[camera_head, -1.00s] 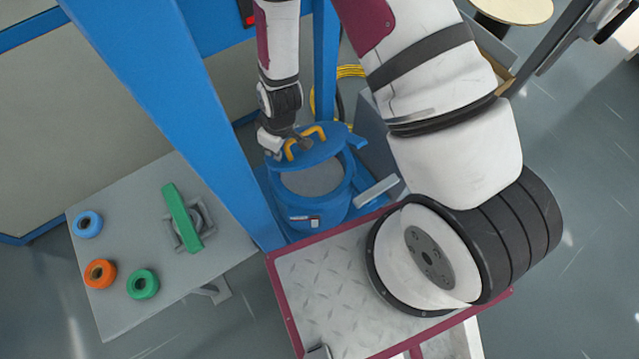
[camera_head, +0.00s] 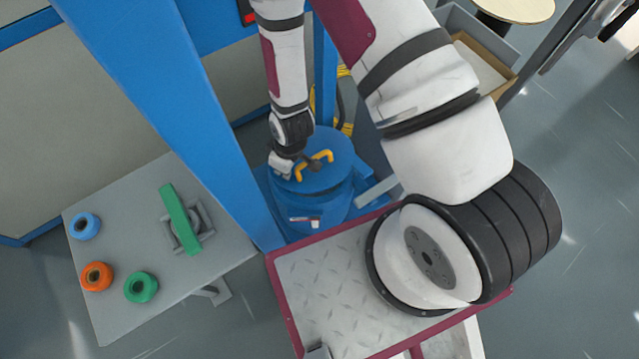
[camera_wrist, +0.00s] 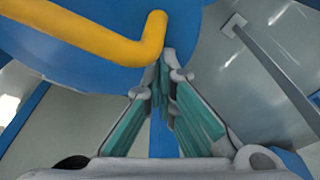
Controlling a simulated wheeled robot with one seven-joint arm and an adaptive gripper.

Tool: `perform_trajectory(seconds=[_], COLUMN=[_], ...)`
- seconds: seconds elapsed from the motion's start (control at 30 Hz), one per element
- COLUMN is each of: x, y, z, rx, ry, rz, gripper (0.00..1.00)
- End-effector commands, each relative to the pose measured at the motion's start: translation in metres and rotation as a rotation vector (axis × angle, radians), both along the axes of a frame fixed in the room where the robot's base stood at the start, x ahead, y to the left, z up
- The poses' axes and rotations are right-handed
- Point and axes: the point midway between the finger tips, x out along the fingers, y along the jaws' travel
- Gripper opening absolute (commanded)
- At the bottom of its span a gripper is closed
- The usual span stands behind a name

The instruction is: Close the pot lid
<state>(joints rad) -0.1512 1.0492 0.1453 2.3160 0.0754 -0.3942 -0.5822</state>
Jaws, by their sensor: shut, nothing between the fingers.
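The blue pot (camera_head: 318,212) stands behind the tread-plate platform in the head view. Its blue lid (camera_head: 330,150) lies over the pot's mouth, and no opening shows. The lid has a yellow handle (camera_head: 313,165), which also crosses the upper left of the wrist view (camera_wrist: 85,35). My gripper (camera_head: 312,164) is at the lid beside the handle. In the wrist view my gripper (camera_wrist: 165,65) has its green-padded fingers brought together at the tips, beside the handle's end and not around it. Whether the fingertips touch the lid I cannot tell.
A grey table (camera_head: 130,240) at left holds blue, orange and green rings and a green bar (camera_head: 180,218). A blue post (camera_head: 170,110) rises between table and pot. The tread-plate platform (camera_head: 320,275) with its maroon edge lies in front of the pot.

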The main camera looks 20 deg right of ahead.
Motion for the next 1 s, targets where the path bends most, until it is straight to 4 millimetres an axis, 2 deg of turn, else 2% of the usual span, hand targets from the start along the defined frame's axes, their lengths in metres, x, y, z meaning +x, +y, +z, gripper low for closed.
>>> perform_trajectory(seconds=[0.27, 0.67, 1.0], x=[-0.003, -0.012, -0.013], y=[-0.001, -0.002, -0.002], z=[-0.009, -0.039, -0.039], rx=[0.0, -0.001, 0.001], ry=[0.0, 0.001, -0.001], rz=[0.001, 0.001, 0.001], gripper=[0.0, 0.0, 0.0])
